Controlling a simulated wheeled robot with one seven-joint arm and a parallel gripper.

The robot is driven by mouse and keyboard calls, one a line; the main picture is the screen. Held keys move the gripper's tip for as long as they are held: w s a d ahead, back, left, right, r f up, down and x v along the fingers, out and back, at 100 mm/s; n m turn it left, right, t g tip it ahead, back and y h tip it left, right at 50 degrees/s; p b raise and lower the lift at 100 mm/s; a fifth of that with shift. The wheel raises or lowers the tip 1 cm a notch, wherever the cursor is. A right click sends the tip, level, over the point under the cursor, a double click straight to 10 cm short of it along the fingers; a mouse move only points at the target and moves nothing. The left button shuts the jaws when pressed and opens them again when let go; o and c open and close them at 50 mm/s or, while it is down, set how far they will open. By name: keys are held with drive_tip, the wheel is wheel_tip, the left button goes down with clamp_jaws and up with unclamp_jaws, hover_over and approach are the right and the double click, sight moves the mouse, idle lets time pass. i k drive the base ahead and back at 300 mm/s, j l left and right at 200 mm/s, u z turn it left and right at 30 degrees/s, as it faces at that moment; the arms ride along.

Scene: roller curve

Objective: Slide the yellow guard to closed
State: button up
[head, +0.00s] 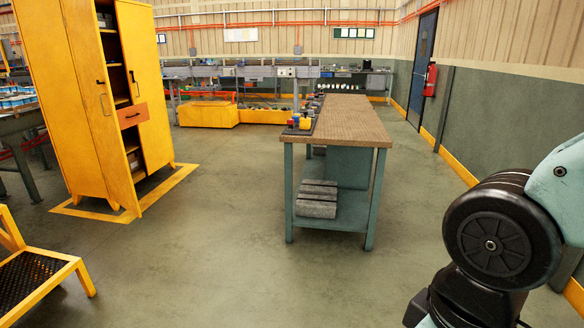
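I cannot make out a sliding yellow guard for certain in the head view. A low yellow box (208,115) stands on the floor at the back, below a long grey bench or conveyor line (235,72); I cannot tell if it is the guard. Part of my arm fills the lower right. My gripper is not in view.
A workbench (352,120) with a brown top and teal legs stands mid-room. A tall yellow cabinet (92,110), partly open, is at left. A yellow-framed step (38,275) is lower left. A fire extinguisher (430,79) hangs on the right wall. The floor between is clear.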

sight(305, 122)
drive_tip(key=i, duration=2.35)
drive_tip(key=i+l+u, duration=0.1)
drive_tip(key=i, duration=2.3)
